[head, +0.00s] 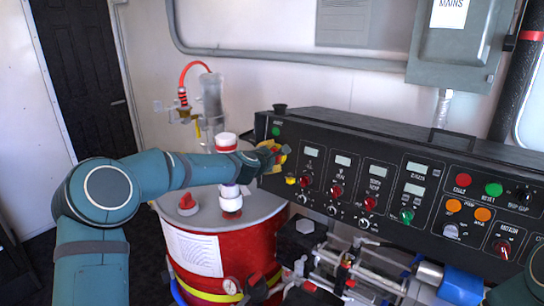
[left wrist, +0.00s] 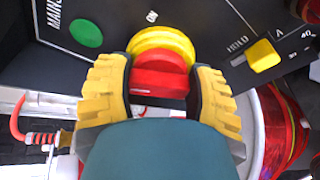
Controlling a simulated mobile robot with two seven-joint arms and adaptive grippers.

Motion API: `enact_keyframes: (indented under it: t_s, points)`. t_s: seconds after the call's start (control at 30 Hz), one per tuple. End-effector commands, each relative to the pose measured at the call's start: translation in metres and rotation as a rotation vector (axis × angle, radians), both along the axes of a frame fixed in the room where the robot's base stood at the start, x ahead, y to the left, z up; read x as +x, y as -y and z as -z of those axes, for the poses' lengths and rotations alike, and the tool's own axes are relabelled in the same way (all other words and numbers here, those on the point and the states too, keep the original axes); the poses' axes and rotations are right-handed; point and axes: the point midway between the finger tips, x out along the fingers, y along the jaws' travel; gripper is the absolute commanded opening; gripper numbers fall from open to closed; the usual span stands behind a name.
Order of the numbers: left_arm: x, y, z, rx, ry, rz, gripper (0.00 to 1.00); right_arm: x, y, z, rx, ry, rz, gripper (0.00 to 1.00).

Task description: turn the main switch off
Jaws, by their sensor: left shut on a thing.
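The main switch is a red knob (left wrist: 160,82) on a yellow round base (left wrist: 160,38), at the left end of the black control panel (head: 330,141). An "ON" label is beside the base, and a "MAINS" label with a green button (left wrist: 86,33) is at its upper left in the left wrist view. My left gripper (left wrist: 158,73) is shut on the red knob, with a yellow padded finger on each side. In the head view the left gripper (head: 276,157) covers most of the switch. My right gripper is not in view.
A yellow selector (left wrist: 263,56) marked HOLD sits beside the switch. The panel carries several displays, knobs and lamps. A red drum (head: 205,245) stands below my left arm, with a white-and-red bottle-like fitting (head: 230,190) close to the forearm. A grey box (head: 462,45) hangs above.

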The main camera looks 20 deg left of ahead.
Motion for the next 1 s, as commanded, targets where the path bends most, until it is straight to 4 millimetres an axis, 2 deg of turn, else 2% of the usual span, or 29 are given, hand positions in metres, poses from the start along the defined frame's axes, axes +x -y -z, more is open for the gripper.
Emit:
enact_keyframes:
  t_s: [0.43,1.0]
  points:
    - [0.000,-0.001,-0.002,-0.261,-0.096,-0.052,0.21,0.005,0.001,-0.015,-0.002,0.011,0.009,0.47]
    - [0.001,-0.002,-0.001,-0.324,-0.119,-0.065,0.21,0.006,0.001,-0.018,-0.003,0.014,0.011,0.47]
